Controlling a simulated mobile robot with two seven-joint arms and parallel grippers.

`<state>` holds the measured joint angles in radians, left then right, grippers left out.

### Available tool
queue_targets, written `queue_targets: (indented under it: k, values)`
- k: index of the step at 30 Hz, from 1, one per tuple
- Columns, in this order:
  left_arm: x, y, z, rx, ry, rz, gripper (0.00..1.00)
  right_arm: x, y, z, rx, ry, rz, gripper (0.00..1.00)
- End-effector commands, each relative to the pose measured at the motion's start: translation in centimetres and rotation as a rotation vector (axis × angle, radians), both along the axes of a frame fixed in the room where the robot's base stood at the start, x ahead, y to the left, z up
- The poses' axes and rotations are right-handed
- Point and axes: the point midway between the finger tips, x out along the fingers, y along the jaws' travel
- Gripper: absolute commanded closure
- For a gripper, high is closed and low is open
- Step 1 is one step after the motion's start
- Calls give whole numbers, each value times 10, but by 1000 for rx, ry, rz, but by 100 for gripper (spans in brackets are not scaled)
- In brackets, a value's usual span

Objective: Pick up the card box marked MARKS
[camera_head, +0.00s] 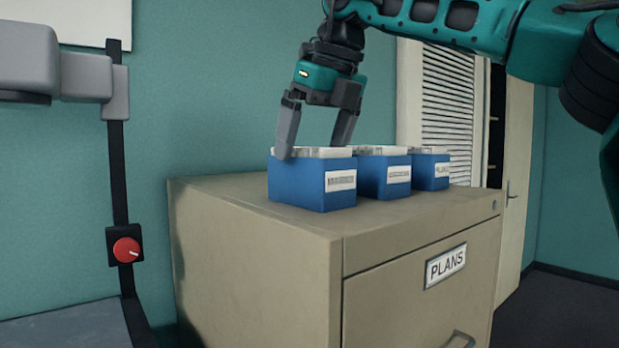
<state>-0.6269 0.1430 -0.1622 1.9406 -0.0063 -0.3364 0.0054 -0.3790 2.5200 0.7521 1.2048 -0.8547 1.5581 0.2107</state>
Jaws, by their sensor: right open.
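Three blue card boxes with white cards and white labels stand in a row on top of a beige cabinet (250,240). The nearest box (295,187) is at the left, the middle box (372,185) is beside it, and the far box (425,180) is at the right. The label lettering is too small to read surely, so I cannot tell which is marked MARKS. My right gripper (316,150) points down at the nearest box with its jaws open. One finger is in front of the box's left end; the other is near its back right. I cannot tell if they touch it. My left gripper is not seen.
The cabinet's front drawer has a PLANS label (445,265) and a handle (460,341) below. A red knob (126,250) sits on a black strip at the left. A louvred panel (448,100) is behind the boxes. The cabinet top's front left is clear.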

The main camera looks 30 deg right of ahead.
Motion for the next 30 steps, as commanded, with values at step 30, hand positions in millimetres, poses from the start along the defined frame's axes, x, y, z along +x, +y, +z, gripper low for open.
queue_targets:
  k: [30]
  values:
    - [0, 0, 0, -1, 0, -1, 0, 12, 7, -54, -1, 1, 0, 0]
